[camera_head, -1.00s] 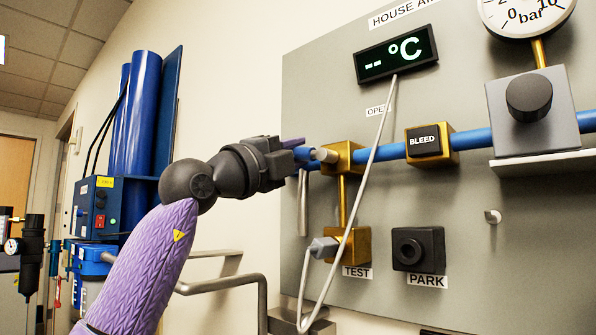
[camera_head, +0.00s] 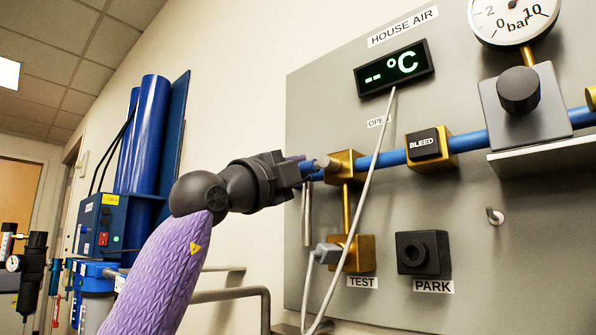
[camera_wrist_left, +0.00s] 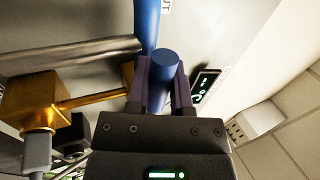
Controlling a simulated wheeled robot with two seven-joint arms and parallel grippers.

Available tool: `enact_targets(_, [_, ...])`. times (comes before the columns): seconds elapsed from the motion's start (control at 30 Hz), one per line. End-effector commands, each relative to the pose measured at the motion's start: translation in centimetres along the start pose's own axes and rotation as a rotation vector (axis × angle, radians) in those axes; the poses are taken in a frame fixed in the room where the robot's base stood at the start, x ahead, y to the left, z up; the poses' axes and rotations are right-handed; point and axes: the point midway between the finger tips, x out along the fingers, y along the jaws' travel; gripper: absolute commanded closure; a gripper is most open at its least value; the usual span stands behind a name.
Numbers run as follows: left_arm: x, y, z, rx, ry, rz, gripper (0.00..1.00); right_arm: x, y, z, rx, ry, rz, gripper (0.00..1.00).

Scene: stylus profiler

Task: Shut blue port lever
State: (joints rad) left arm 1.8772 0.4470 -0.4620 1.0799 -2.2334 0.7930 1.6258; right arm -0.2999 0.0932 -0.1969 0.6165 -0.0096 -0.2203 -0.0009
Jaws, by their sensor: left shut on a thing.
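The blue port lever (camera_wrist_left: 165,68) shows in the left wrist view as a round blue end between my two fingers. My left gripper (camera_wrist_left: 160,85) is shut on it. In the head view, my left gripper (camera_head: 308,167) reaches in from the left, beside the brass valve block (camera_head: 346,167) under the OPEN label. The fingers hide most of the lever there, so its exact angle is unclear. My right gripper is in neither view.
A blue pipe (camera_head: 391,158) runs right from the valve past the BLEED block (camera_head: 424,144). A pale cable (camera_head: 378,140) hangs from the display (camera_head: 395,67) in front of the panel. The TEST port (camera_head: 358,253) and PARK holder (camera_head: 422,253) sit below.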

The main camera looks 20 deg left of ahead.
Motion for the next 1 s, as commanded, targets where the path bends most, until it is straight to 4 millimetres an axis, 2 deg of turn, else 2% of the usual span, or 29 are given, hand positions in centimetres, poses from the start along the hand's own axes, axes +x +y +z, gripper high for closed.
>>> enact_targets(0.03, [0.1, 0.5, 0.1, -0.002, -0.001, 0.014, 0.67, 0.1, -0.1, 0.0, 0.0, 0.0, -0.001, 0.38])
enact_targets(0.17, [0.1, 0.4, 0.1, -0.002, -0.001, 0.011, 0.39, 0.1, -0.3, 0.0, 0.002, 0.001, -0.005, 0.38])
enact_targets(0.2, [0.0, 0.4, 0.1, -0.001, -0.001, 0.01, 0.38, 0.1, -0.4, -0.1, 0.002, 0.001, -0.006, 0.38])
enact_targets(0.47, [-0.2, 0.3, 0.0, 0.0, 0.0, 0.006, 0.38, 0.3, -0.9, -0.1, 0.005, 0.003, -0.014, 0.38])
enact_targets(0.57, [-2.0, 0.8, 0.1, 0.001, 0.0, 0.003, 0.38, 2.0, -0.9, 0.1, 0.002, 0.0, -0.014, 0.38])
enact_targets(0.7, [-5.8, 1.1, 0.1, 0.002, -0.002, 0.004, 0.38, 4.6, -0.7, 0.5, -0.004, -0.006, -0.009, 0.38])
enact_targets(0.83, [-8.4, 0.8, 0.1, 0.001, -0.001, 0.006, 0.38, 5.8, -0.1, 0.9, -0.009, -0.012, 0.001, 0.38])
enact_targets(1.0, [-9.9, 0.4, 0.1, -0.001, -0.001, 0.008, 0.38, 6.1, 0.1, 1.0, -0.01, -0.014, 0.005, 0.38])
